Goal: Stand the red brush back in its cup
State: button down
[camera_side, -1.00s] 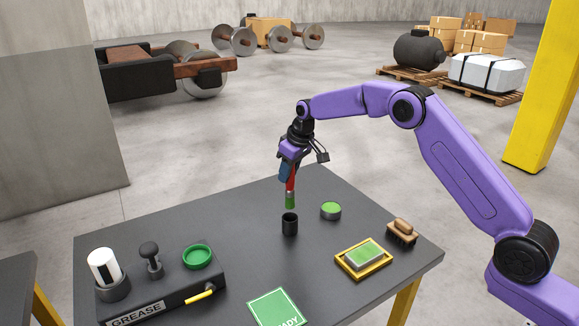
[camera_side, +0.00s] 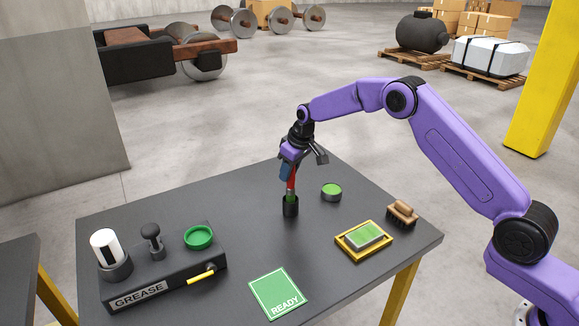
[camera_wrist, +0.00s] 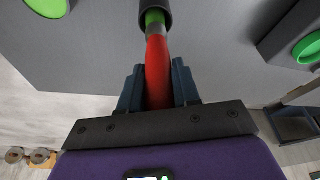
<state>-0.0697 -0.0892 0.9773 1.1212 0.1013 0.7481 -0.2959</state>
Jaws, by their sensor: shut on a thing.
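The red brush (camera_side: 291,181) is upright, with its green lower end inside the mouth of the small black cup (camera_side: 290,207). My gripper (camera_side: 287,172) is shut on the brush's red handle, above the cup. In the wrist view the red handle (camera_wrist: 158,70) lies between my gripper's two dark fingers (camera_wrist: 158,88). There the brush's green end enters the black cup (camera_wrist: 154,8) at the top edge. How deep the brush sits in the cup is hidden by the cup wall.
A round tin with a green top (camera_side: 331,192) stands right of the cup. A yellow-framed tray (camera_side: 352,251) and a wooden brush (camera_side: 402,213) are farther right. The grease rack (camera_side: 165,275) is at left, the green READY card (camera_side: 277,293) in front.

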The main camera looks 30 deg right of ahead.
jog(key=shift+f, duration=1.1)
dwell(0.7)
jog(key=c, duration=0.7)
grip_release()
jog(key=shift+c, duration=0.2)
jog(key=v, duration=1.8)
jog(key=s+a+n+g, duration=0.1)
jog(key=s+a+n, duration=0.15)
jog(key=s, duration=0.85)
jog(key=s+a+n+g, duration=0.15)
jog(key=s+a, duration=0.25)
jog(key=s, duration=0.7)
jog(key=s+d+f+n, duration=0.2)
jog(key=s+d, duration=0.3)
jog(key=s, duration=0.7)
jog(key=s+d+f+n, duration=0.2)
jog(key=s+d, duration=0.3)
jog(key=s, duration=0.8)
jog(key=shift+d+h, duration=0.2)
jog(key=shift+h, duration=0.2)
